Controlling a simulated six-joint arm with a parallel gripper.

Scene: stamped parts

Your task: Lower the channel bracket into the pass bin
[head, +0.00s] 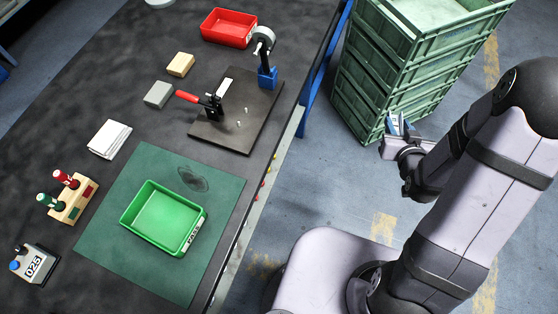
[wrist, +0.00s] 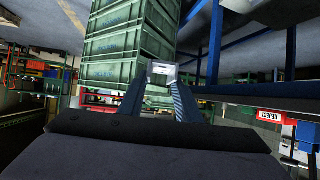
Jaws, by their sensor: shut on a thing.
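The pass bin (head: 165,217) is a green open tray with a PASS label on its front right side. It lies empty on the green mat, left of centre in the head view. My gripper (head: 398,122) is off to the right of the bench, beyond its edge and far from the bin. In the wrist view my gripper (wrist: 160,88) has its two blue fingers shut on the channel bracket (wrist: 162,73), a small grey metal piece at the fingertips. In the head view the bracket is too small and covered to make out clearly.
A stack of green crates (head: 415,70) stands on the floor close behind my gripper.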

